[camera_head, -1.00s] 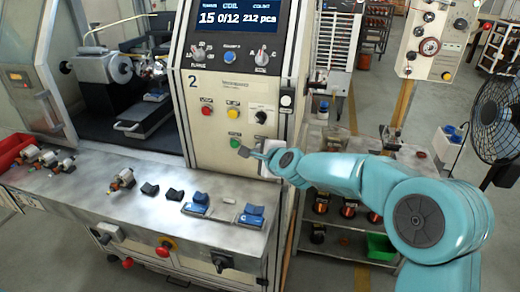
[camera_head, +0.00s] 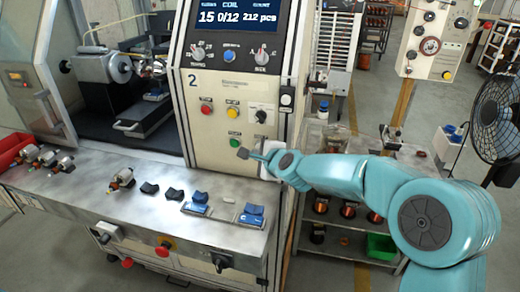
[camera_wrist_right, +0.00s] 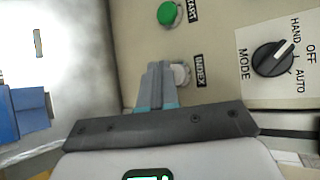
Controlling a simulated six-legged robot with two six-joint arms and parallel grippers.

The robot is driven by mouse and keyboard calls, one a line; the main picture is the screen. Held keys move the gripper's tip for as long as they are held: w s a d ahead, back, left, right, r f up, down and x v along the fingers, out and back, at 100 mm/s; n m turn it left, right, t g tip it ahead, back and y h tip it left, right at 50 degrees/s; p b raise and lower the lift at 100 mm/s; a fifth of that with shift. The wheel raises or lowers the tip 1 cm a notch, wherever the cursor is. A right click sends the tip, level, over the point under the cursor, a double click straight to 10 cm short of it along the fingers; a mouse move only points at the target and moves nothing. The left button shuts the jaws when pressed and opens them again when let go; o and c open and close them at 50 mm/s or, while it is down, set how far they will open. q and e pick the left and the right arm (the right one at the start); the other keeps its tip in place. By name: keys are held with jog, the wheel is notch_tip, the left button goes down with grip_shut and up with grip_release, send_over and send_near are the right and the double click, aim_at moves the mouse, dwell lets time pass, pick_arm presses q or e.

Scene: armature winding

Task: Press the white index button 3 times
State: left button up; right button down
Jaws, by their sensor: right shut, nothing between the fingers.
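The white index button (camera_wrist_right: 182,75) sits on the beige panel beside its INDEX label in the right wrist view, partly covered by my fingers. My right gripper (camera_wrist_right: 156,68) is shut and empty, its fingertips just left of the button's visible part. Whether they touch it I cannot tell. In the head view my right gripper (camera_head: 243,153) is at the lower part of the panel, below the green button (camera_head: 235,142), and the index button is hidden there. My left gripper is not in view.
The green START button (camera_wrist_right: 171,14) and the black MODE knob (camera_wrist_right: 273,58) are near the fingers. Below the panel is a metal worktable (camera_head: 150,215) with blue blocks (camera_head: 252,216) and small armatures. A shelf with spools stands to the right.

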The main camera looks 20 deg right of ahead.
jog(key=shift+s+a, duration=0.2)
dwell(0.5)
jog(key=shift+w+d, duration=0.25)
jog(key=shift+w, duration=0.15)
jog(key=shift+w+d, duration=0.25)
jog(key=shift+w, duration=0.15)
dwell(0.6)
dwell(0.3)
jog(key=shift+s+a, duration=0.5)
jog(key=shift+s, duration=0.3)
jog(key=shift+s+a+b, duration=0.2)
jog(key=shift+s+a, duration=0.5)
jog(key=shift+s, duration=0.35)
jog(key=shift+s+a+b, duration=0.2)
jog(key=shift+s+a, duration=0.5)
jog(key=shift+s, duration=0.3)
